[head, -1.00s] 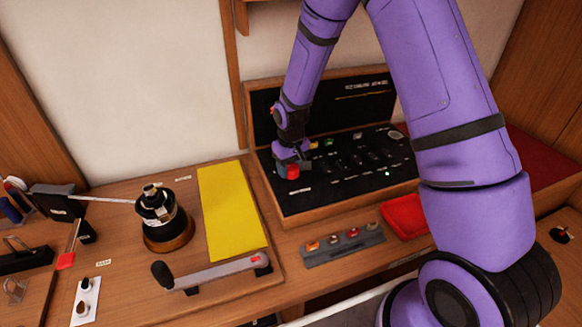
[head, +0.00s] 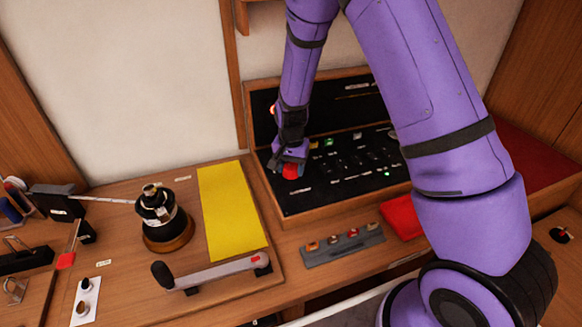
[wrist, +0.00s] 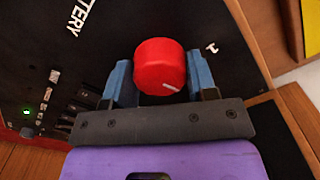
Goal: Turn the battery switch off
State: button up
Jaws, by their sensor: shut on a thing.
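The battery switch is a round red knob (head: 291,171) at the left end of a black switch panel (head: 312,203). In the wrist view the knob (wrist: 160,66) stands between the two blue-grey fingers of my gripper (wrist: 161,80), with a short white line on its face toward the lower right. White lettering ending in "TTERY" and a "1" show on the panel beside it. My gripper (head: 290,162) is shut on the knob; the fingers flank its sides. The knob's base is partly hidden.
The panel's raised lid stands behind. Small switches and a green light (head: 387,173) lie to the right. A grey strip with several small knobs (head: 342,246), a red cloth (head: 402,217), a yellow sheet (head: 231,207) and a winch (head: 161,219) are on the wooden counter.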

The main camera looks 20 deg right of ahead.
aim_at(291, 166)
jog(key=shift+m, duration=0.8)
jog(key=o, duration=0.9)
jog(key=shift+r, duration=0.1)
notch_tip(291, 166, up, 11)
jog(key=shift+f, duration=0.2)
